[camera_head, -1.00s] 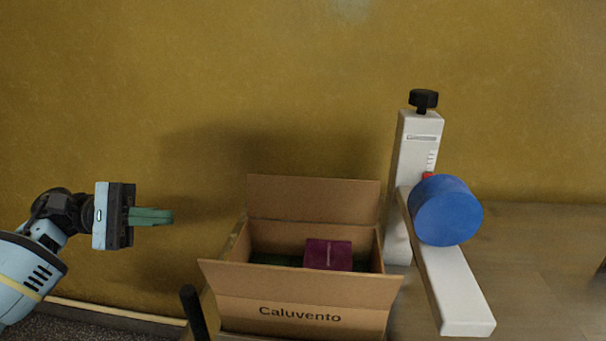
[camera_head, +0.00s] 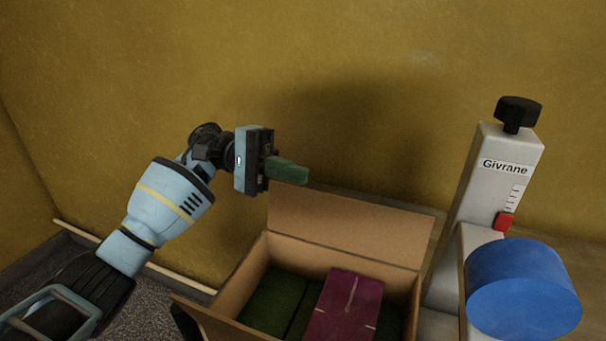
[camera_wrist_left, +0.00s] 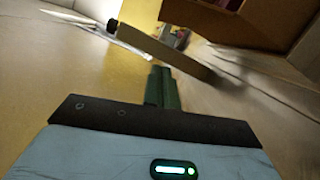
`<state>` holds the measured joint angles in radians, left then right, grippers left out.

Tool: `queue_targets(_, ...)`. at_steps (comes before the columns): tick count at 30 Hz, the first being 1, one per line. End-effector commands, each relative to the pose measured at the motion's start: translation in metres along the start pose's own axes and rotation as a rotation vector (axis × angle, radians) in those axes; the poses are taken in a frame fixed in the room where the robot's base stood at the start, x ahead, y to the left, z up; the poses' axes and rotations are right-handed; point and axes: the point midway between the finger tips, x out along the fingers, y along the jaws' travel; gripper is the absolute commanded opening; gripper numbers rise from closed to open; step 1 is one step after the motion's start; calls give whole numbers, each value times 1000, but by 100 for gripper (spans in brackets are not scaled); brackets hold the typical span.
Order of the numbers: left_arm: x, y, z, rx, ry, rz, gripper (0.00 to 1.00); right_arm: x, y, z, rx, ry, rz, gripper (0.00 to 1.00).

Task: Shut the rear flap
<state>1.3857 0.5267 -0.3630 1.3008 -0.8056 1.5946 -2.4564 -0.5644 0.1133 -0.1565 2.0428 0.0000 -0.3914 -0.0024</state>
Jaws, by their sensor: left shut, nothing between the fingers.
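The cardboard box (camera_head: 248,277) stands open in the lower middle of the head view. Its rear flap (camera_head: 345,232) stands up from the back edge, tilted a little backward. My left gripper (camera_head: 303,174) is shut and empty, with its green fingers at the flap's upper left corner. I cannot tell from the head view whether they touch it. In the left wrist view the shut fingers (camera_wrist_left: 162,88) point toward a brown strip (camera_wrist_left: 165,48) that looks like the flap seen nearly edge-on. My right gripper is not in view.
A purple box (camera_head: 345,308) and green items (camera_head: 275,302) lie inside the carton. To the right stands a white device (camera_head: 492,180) with a black knob (camera_head: 518,112) and a blue cylinder (camera_head: 522,290). The yellow wall (camera_head: 330,60) is behind.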

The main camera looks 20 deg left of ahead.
Motion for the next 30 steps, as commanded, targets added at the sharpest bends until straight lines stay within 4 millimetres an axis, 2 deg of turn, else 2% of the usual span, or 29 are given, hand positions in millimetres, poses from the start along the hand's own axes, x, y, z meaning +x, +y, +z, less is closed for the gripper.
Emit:
queue_targets(6,40,4,2,3,-4,-1,0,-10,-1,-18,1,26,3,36)
queue_targets(14,89,5,3,3,-4,1,0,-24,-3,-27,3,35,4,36)
queue_targets(21,92,3,30,2,1,-1,0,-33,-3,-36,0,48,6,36)
queue_targets(30,94,0,40,-1,-1,1,0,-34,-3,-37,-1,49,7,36)
